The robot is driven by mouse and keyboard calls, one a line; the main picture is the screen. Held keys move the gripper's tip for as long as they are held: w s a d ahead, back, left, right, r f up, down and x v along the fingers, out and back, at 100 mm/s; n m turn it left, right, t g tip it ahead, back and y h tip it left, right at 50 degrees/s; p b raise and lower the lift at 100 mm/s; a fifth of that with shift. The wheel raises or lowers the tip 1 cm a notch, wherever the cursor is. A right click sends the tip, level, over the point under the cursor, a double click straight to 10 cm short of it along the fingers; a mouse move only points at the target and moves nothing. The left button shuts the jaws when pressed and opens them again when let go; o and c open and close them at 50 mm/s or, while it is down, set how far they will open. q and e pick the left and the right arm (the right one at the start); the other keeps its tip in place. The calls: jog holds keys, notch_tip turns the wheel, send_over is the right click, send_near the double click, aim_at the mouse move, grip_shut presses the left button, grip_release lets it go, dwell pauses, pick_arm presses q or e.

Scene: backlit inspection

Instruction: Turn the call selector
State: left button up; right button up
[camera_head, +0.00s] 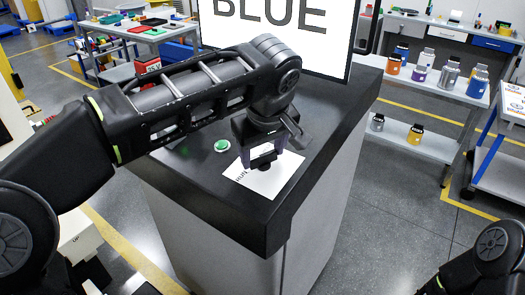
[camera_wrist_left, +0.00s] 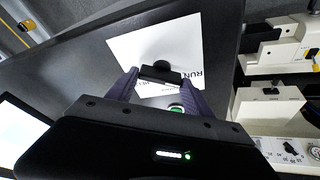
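The call selector is a black knob (camera_head: 263,162) with a bar-shaped handle on a white card (camera_head: 285,180), on the dark top of a cabinet. Part of the card's lettering reads RUN in the left wrist view. My left gripper (camera_head: 263,152) points down over the card. In the left wrist view the knob (camera_wrist_left: 161,73) lies between the tips of its two spread fingers (camera_wrist_left: 160,78), with the bar running from one finger toward the other. Whether the fingers touch it I cannot tell. My right gripper is out of view; only dark arm parts show at the lower right.
A green button (camera_head: 222,146) sits on the cabinet top (camera_head: 325,115) left of the card. A screen (camera_head: 285,30) reading BLUE stands behind. A shelf with several coloured containers (camera_head: 420,72) is at the right, and a table with trays (camera_head: 130,30) is at the back left.

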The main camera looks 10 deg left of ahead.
pick_arm(q)
jog(key=o, duration=0.4)
jog(key=shift+s+d+r, duration=0.1)
jog(key=shift+s+r, duration=0.1)
jog(key=shift+r, duration=0.35)
jog(key=p+v, duration=0.4)
jog(key=v, duration=0.2)
jog(key=shift+s+r+p, duration=0.15)
jog(key=shift+r+p, duration=0.15)
jog(key=shift+p, duration=0.1)
